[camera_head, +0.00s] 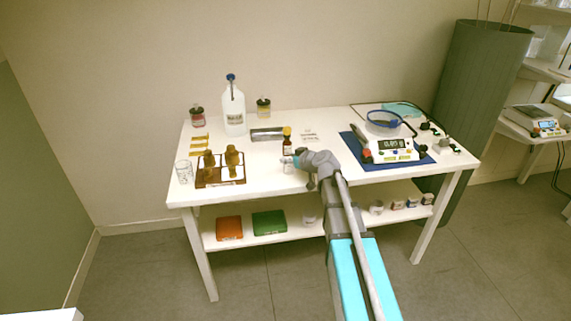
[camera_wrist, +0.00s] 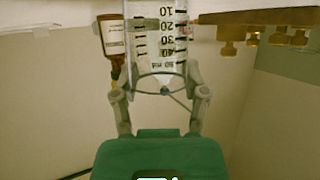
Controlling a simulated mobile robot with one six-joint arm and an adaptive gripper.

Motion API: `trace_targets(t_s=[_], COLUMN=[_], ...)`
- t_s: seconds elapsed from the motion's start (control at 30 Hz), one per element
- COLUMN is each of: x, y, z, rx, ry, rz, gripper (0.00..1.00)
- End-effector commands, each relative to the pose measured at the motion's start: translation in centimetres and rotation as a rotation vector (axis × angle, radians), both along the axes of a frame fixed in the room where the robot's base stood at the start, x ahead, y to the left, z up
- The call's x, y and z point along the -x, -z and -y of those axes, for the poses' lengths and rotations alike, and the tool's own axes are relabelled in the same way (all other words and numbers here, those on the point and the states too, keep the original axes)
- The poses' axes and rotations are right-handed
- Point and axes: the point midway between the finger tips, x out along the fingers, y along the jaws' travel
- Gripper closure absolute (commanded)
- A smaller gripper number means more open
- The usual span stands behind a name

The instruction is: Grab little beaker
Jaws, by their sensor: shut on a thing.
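The little beaker (camera_wrist: 160,42) is clear glass with black graduation marks. It fills the middle top of the wrist view, where the picture looks upside down. The two fingers of my gripper (camera_wrist: 160,82) stand on either side of it and are shut on it. In the head view my gripper (camera_head: 297,160) is near the front middle of the white table, with the small clear beaker (camera_head: 287,165) at its left. Whether the beaker touches the tabletop is unclear.
A brown bottle (camera_head: 287,140) stands close behind my gripper; it also shows in the wrist view (camera_wrist: 110,38). A brown rack (camera_head: 222,181) with amber bottles and a larger glass beaker (camera_head: 184,172) stand left. A scale (camera_head: 388,148) on a blue mat is right.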

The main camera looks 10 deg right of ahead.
Motion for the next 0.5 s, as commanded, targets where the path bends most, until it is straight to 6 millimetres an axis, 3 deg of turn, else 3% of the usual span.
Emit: trace_targets(t_s=[0.5], x=[0.0], y=[-2.1], z=[0.0], rx=[0.000], ry=[0.000], rz=[0.000], gripper=[0.79])
